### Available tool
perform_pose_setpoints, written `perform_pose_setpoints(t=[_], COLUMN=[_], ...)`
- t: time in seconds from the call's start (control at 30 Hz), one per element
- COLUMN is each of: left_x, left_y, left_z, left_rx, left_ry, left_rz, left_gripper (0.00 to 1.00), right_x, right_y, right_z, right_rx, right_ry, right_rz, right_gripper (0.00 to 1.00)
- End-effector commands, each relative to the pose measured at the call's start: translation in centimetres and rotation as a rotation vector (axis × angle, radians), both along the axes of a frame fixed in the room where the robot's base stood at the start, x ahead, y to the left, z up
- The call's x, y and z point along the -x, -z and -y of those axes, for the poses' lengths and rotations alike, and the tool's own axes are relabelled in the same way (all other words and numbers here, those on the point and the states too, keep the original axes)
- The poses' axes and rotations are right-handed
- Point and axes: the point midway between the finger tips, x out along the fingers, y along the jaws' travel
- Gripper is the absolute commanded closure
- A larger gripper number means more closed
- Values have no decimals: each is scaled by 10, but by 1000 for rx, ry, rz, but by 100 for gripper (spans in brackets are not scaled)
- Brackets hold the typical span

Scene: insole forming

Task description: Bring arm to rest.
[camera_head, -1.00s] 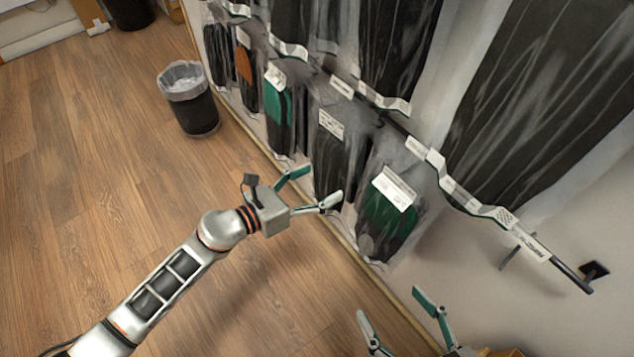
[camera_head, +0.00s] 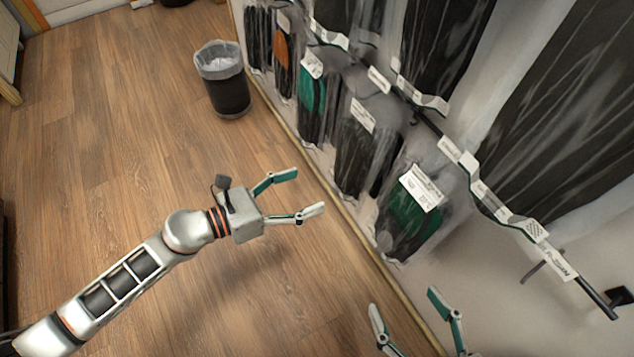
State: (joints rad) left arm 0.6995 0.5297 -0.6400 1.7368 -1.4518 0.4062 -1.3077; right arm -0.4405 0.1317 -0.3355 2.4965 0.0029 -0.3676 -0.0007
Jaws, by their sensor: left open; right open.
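My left gripper (camera_head: 308,193) is open and empty, held over the wooden floor at the middle of the head view. Its fingers point right toward the wall, with a clear gap to the hanging bags in the picture. My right gripper (camera_head: 405,300) shows at the bottom edge, right of the middle. It is open and its two fingers point up the picture, with nothing between them. The rest of my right arm is out of view.
Bagged insoles (camera_head: 410,215) hang on the wall from a dark rail (camera_head: 430,125), several in a row. A black bin with a clear liner (camera_head: 228,92) stands on the floor by the wall. The wooden floor (camera_head: 110,130) at left is clear.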

Motion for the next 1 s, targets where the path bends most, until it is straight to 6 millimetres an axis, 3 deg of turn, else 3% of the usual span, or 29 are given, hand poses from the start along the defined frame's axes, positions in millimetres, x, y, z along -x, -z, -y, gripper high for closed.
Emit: perform_pose_setpoints(t=[0.37, 0.47, 0.57, 0.8, 1.0], left_x=[4, -1, -13, -41, -50], left_y=[-3, -18, -54, -177, -261], left_z=[-7, -7, -7, -7, -7], left_rx=[-1, 0, -1, -1, 0], left_ry=[0, 0, 1, 0, 0], left_rz=[3, 23, 71, 227, 324], left_gripper=[27, 27, 27, 27, 27], right_x=[0, 0, 0, 4, 12], right_y=[0, -2, -4, -2, 8], right_z=[0, 1, 5, 25, 47], right_rx=[1, 10, 37, 135, 211], right_ry=[0, -3, -7, -15, -15], right_rz=[0, 3, 9, -2, -38], right_gripper=[31, 31, 31, 31, 31])
